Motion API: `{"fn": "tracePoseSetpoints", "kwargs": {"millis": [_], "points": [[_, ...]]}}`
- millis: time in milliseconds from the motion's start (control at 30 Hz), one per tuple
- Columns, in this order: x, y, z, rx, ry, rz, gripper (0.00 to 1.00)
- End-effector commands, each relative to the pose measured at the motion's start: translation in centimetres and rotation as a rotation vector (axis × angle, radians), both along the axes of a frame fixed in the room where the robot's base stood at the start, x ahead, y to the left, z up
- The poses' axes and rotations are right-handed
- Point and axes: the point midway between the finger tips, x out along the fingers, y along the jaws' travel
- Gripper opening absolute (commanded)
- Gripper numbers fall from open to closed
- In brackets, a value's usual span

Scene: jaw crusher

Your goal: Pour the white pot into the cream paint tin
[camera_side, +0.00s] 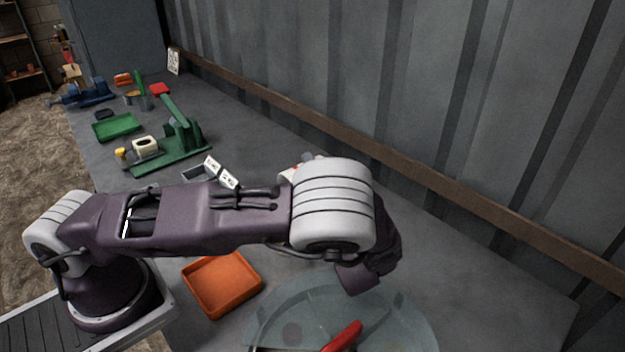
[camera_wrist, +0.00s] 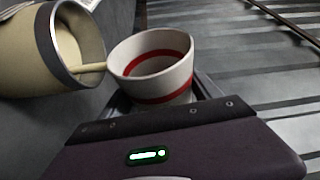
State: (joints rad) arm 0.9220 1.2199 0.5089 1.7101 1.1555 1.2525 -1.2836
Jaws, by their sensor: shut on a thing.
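The white pot (camera_wrist: 152,62) has red bands and an open mouth, and my gripper (camera_wrist: 160,103) is shut on it in the wrist view. The cream paint tin (camera_wrist: 25,52), with a dark metal rim, is beside the pot at the left of that view. In the side view my arm hides the jaws, and I cannot make out the pot or tin clearly.
An orange tray (camera_side: 222,284) lies on the grey bench near my base. A clear round disc (camera_side: 400,322) with a red bar (camera_side: 343,337) is at the front. A green machine (camera_side: 178,140) and green tray (camera_side: 117,128) stand farther back. A corrugated wall (camera_side: 480,110) borders the right.

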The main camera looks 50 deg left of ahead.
Motion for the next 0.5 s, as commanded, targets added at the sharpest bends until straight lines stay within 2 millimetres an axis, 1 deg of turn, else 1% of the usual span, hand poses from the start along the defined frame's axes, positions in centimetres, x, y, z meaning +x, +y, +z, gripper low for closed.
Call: {"fn": "tracePoseSetpoints", "kwargs": {"millis": [67, 133, 500], "points": [[0.0, 0.0, 0.0, 0.0, 0.008, 0.001, 0.22], [0.0, 0.0, 0.3, 0.004, 0.087, 0.003, 0.22], [0.1, 0.1, 1.7, 0.067, 0.888, 0.0, 0.22]]}}
